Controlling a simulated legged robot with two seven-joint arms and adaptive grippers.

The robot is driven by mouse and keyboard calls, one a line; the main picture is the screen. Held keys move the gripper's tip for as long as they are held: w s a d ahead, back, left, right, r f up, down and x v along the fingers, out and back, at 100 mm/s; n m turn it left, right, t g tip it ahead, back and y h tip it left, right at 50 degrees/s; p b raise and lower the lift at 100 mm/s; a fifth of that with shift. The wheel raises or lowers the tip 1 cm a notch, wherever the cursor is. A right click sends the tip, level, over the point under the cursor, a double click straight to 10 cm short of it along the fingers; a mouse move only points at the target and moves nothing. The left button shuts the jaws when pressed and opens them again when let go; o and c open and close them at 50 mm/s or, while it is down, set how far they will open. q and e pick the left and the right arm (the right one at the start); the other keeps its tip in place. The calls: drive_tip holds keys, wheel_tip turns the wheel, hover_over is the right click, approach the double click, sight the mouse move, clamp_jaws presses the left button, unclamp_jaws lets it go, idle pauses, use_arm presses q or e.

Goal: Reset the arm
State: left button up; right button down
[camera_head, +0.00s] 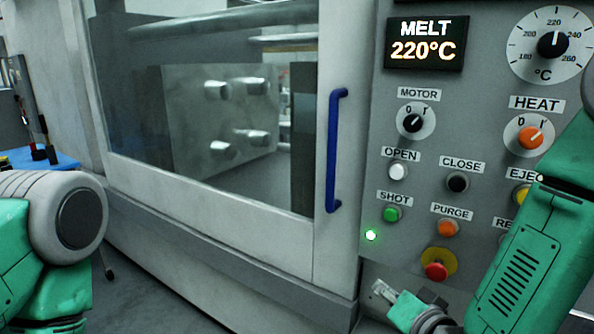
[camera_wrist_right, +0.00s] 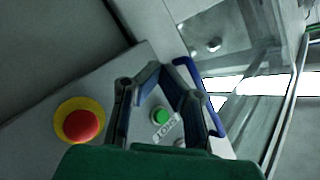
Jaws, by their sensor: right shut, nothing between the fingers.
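My right arm comes in from the right in the head view, in front of the control panel (camera_head: 385,180). Its gripper (camera_head: 384,290) is low at the panel's bottom edge, left of the red emergency button (camera_head: 436,270). In the right wrist view the right gripper (camera_wrist_right: 160,72) is shut and empty, its fingertips together. The green SHOT button (camera_wrist_right: 160,116) shows between its finger links, and the red button on its yellow ring also shows (camera_wrist_right: 81,125) to the left. My left arm shows at the lower left of the head view; its gripper is out of view.
A machine door with a window (camera_head: 215,110) and blue handle (camera_head: 334,150) fills the middle and appears closed. The display (camera_head: 424,43) reads MELT 220°C. A green light (camera_head: 371,235) glows. A blue surface (camera_head: 40,160) lies at the left.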

drive_tip(key=s+d+f+n+g+h, duration=0.1)
drive_tip(key=s+d+f+n+g, duration=0.15)
drive_tip(key=s+f, duration=0.5)
drive_tip(key=s+d+f+n+g, duration=0.15)
drive_tip(key=s+f+g, duration=0.25)
drive_tip(key=f, duration=0.6)
drive_tip(key=s+d+f+g+h, duration=0.1)
drive_tip(key=s+d+f+g, duration=0.1)
drive_tip(key=s, duration=0.4)
drive_tip(key=s+d+f+n+g, duration=0.1)
drive_tip(key=s+d+f+g, duration=0.2)
drive_tip(key=s, duration=0.4)
drive_tip(key=s+d+f+n+g+h+b, duration=0.1)
drive_tip(key=s+d+f+g, duration=0.1)
drive_tip(key=s+f, duration=0.2)
drive_tip(key=shift+s+d+f+h, duration=0.15)
drive_tip(key=shift+s+d+h, duration=0.15)
drive_tip(key=shift+s, duration=0.85)
drive_tip(key=shift+w, duration=0.15)
drive_tip(key=shift+a, duration=0.1)
